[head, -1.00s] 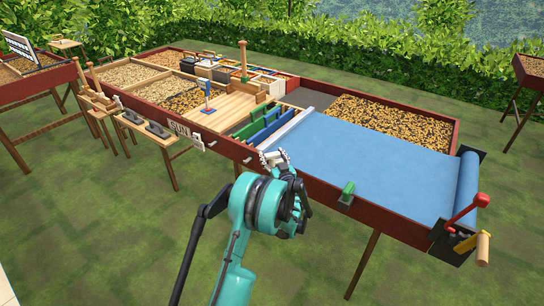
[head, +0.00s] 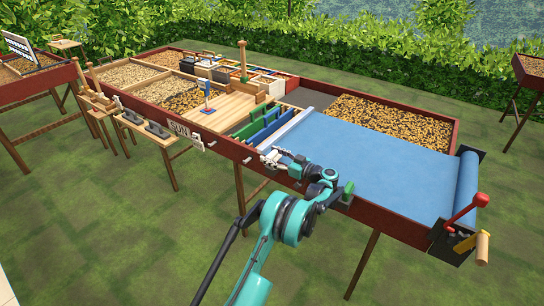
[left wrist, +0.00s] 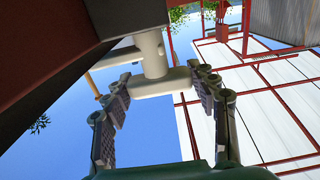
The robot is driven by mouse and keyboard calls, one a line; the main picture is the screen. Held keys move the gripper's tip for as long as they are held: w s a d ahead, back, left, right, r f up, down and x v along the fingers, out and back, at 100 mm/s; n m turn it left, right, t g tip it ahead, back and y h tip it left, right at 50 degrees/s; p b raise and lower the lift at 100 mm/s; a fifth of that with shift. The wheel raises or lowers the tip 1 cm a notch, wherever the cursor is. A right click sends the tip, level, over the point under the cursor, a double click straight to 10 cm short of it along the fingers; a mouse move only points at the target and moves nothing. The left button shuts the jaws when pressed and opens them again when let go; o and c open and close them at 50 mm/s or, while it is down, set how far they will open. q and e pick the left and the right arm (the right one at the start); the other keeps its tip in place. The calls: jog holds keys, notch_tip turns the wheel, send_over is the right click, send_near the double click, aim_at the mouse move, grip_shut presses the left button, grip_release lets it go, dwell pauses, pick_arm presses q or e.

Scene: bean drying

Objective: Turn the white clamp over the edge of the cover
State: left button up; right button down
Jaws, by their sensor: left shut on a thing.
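The white clamp (left wrist: 152,55) fills the upper middle of the left wrist view as a pale post with a crossbar. My left gripper (left wrist: 160,80) is shut on the crossbar, one finger at each end. In the head view my left gripper (head: 272,158) is at the table's front rim, by the cover's near left corner. The clamp is small and hard to tell from the fingertips there. The blue cover (head: 370,160) lies flat over the table's right part, its left edge along a pale bar (head: 288,130). My right gripper is not in view.
A green clamp (head: 348,188) sits on the front rim, close to my forearm. A red-handled crank (head: 467,209) stands at the right end by the cover's roll. Blue and green dividers (head: 262,130) stand left of the cover. Open grass lies in front.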

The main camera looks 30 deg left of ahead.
aim_at(272, 153)
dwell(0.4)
pick_arm(q)
jog(key=o, duration=1.2)
jog(key=shift+c, duration=0.2)
notch_tip(272, 153, up, 10)
jog(key=shift+f, duration=0.1)
